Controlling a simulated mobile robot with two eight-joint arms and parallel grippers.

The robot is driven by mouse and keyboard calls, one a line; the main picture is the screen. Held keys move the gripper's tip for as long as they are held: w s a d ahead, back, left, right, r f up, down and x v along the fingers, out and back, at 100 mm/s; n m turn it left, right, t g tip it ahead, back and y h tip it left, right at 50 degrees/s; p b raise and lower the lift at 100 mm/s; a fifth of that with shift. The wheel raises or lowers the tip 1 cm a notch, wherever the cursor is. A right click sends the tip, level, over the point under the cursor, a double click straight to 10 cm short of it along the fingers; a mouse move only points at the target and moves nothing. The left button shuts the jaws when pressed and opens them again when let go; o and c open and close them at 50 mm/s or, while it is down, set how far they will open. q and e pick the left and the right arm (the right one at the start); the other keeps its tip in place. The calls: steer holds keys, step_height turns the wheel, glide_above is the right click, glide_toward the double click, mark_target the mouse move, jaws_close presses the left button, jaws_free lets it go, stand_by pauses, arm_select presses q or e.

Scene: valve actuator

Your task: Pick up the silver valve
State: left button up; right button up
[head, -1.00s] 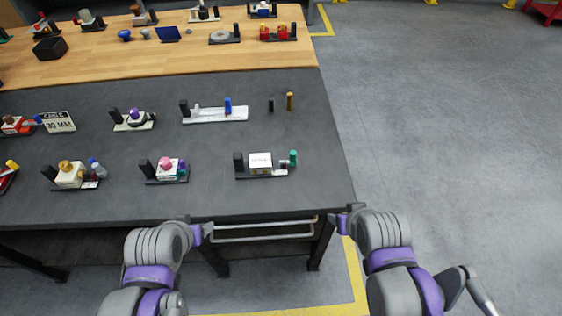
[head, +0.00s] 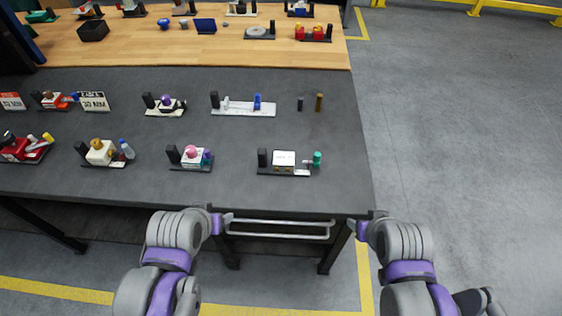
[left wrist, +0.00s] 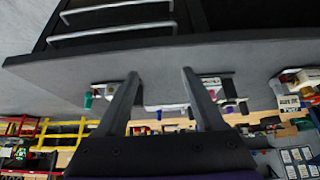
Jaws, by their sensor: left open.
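No part is plainly marked as the silver valve. A grey, round, silver-looking piece (head: 259,33) sits on a dark base on the far wooden part of the bench, and a small silver-grey piece (head: 184,24) lies to its left. My left gripper (left wrist: 160,73) is open and empty in the left wrist view, its two dark fingers apart below the bench edge. In the head view my left arm (head: 175,235) and right arm (head: 402,240) are at the near edge of the bench, far from these pieces. The right gripper's fingers cannot be made out.
The dark bench top (head: 300,135) holds several mounted valves, including a white one with a green knob (head: 284,158) and a long one with a blue handle (head: 243,106). A rail (head: 277,230) runs under its front edge. The floor (head: 460,130) to the right is clear.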

arm_select(q)
steer(key=shift+w+d+r, duration=0.25)
steer(key=shift+d+r, duration=0.05)
steer(key=shift+d, duration=0.25)
steer(key=shift+w+d, duration=0.1)
steer(key=shift+c, duration=1.6)
steer(key=w+d+r+g, duration=0.1)
steer(key=w+r+g, duration=0.15)
steer(key=w, duration=0.45)
steer(key=w+d+r+g, duration=0.1)
steer(key=w+d+r, duration=0.15)
steer(key=w, duration=0.35)
steer(key=g, duration=0.3)
glide_above(263, 157)
steer(key=w, duration=0.2)
steer(key=shift+s+a+f, duration=0.15)
steer(key=shift+f, duration=0.5)
steer(key=shift+s+a+f, duration=0.1)
steer(key=shift+f, duration=0.5)
steer(key=shift+w+d+f, duration=0.1)
steer(key=shift+w+f, duration=0.2)
steer(key=shift+f, duration=0.25)
step_height(263, 157, down, 11)
steer(key=shift+f, duration=0.2)
